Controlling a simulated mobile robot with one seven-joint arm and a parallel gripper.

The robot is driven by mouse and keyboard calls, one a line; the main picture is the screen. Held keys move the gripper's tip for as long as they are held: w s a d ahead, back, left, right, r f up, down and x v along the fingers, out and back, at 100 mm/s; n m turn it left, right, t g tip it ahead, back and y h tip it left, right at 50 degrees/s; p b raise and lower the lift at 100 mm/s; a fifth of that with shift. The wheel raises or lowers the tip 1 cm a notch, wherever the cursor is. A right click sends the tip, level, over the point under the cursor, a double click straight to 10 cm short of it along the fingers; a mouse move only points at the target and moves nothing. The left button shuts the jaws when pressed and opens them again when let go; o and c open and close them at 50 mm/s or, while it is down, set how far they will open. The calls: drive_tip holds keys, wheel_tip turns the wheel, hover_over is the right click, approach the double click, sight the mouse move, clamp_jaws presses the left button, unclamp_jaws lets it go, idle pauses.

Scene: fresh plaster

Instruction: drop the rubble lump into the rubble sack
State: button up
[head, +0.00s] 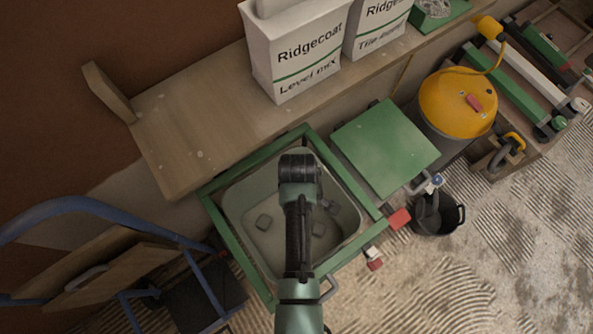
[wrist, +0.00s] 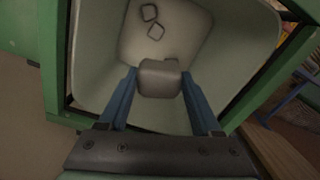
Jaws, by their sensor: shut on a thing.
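My gripper (wrist: 160,76) has its two blue fingers closed on either side of a grey rubble lump (wrist: 160,88), seen in the wrist view. The held lump is over the opening of the pale grey-green rubble sack (wrist: 92,62), which hangs in a green frame. In the head view the rubble sack (head: 237,205) is below my arm, and the arm hides the fingers. The wrist view shows one partly hidden behind the held lump.
A wooden bench (head: 185,125) with white Ridgecoat bags (head: 296,55) runs behind the sack. A green lid or panel (head: 385,147) and a black bucket (head: 437,215) are to the right. A blue-framed trolley (head: 195,285) stands at left.

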wheel_tip(320, 180, down, 5)
drive_tip(key=b, duration=0.4)
drive_tip(key=shift+r, duration=0.1)
drive_tip(key=o, duration=1.6)
wheel_tip(320, 180, up, 13)
drive_tip(key=p, duration=0.2)
drive_tip(key=shift+p, duration=0.3)
